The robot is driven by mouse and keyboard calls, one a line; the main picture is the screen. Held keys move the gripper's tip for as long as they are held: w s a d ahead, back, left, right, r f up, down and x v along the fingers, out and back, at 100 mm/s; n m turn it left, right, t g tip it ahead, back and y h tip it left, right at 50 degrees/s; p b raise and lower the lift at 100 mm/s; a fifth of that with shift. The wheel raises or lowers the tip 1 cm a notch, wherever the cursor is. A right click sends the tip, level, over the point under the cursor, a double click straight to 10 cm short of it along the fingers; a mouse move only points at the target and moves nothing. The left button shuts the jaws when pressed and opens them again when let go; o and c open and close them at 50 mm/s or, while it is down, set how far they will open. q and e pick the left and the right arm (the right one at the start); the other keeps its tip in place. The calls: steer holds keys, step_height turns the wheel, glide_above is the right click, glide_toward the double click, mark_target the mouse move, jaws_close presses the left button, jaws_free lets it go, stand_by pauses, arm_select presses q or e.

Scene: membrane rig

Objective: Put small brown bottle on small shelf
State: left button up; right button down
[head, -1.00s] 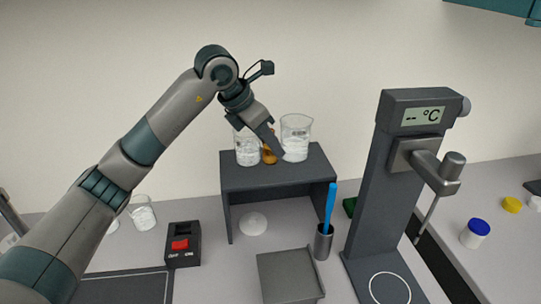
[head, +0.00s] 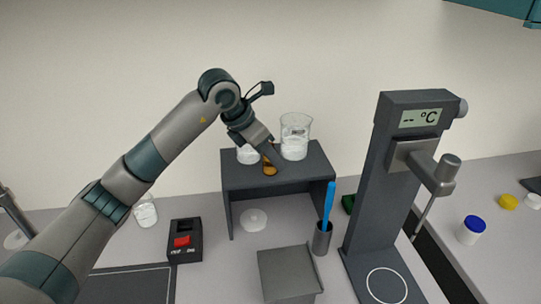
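The small brown bottle (head: 269,169) is at the top of the small dark shelf (head: 240,182), near its front edge and between two glass beakers. My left gripper (head: 270,158) reaches down over it from the upper left, with its fingers at the bottle's upper part. The fingers hide much of the bottle. I cannot tell whether they are closed on it, or whether the bottle's base touches the shelf top. My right gripper is not in view.
A beaker of white powder (head: 294,137) stands right of the bottle; another (head: 247,155) is partly hidden behind my gripper. A blue-handled tool (head: 328,205) stands in a holder before the shelf. The thermometer stand (head: 370,185) rises at right.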

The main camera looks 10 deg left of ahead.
arm_select(q)
steer(key=shift+r, duration=0.15)
steer(key=shift+a+r, duration=0.1)
steer(key=b+v, duration=0.4)
steer(key=v, duration=0.7)
steer(key=shift+s+r, duration=0.15)
steer(key=shift+r, duration=0.15)
steer(key=shift+f, duration=0.1)
